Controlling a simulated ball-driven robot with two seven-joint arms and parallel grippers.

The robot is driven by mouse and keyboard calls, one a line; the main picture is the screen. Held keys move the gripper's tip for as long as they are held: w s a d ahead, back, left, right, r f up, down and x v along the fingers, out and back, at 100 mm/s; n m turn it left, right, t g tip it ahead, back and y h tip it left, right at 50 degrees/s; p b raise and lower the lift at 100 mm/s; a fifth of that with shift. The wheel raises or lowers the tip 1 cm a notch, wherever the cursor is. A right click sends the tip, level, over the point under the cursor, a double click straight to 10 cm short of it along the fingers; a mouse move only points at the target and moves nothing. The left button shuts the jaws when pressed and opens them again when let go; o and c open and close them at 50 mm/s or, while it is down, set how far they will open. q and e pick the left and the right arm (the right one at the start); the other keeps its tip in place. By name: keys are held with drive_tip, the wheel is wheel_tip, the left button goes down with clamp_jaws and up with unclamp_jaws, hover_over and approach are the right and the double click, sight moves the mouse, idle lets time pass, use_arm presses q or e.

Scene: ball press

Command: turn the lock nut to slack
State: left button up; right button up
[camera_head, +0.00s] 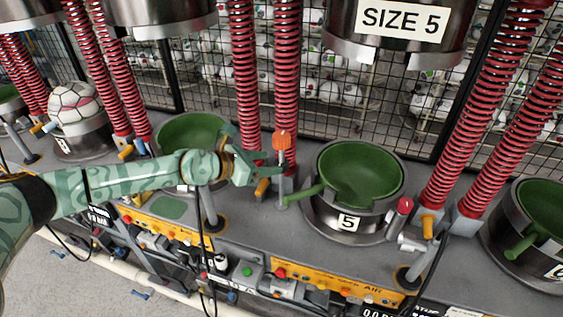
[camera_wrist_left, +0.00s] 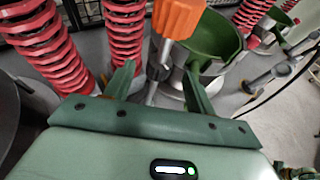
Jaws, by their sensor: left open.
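An orange knob (camera_head: 281,140) tops a thin upright metal rod just left of the size 5 press bowl. In the left wrist view the orange knob (camera_wrist_left: 178,16) is close, with a dark collar (camera_wrist_left: 158,72) below it that looks like the lock nut. My left gripper (camera_head: 274,165) reaches in from the left at the rod. Its fingers are open, one on each side of the rod and collar in the left wrist view (camera_wrist_left: 158,76). I cannot tell whether either finger touches.
The green bowl (camera_head: 360,174) of the size 5 press stands close to the right of the rod, its green handle (camera_head: 300,194) pointing towards it. Red springs (camera_head: 287,80) rise behind. Another green bowl (camera_head: 190,132) lies behind my left arm.

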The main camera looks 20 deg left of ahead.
sight(279, 162)
use_arm(q)
drive_tip(key=b+x, duration=0.1)
drive_tip(key=x, duration=0.4)
drive_tip(key=shift+s+f+b, duration=0.1)
drive_tip(key=shift+b, duration=0.2)
drive_tip(key=shift+w+d, duration=0.25)
drive_tip(key=shift+w, duration=0.1)
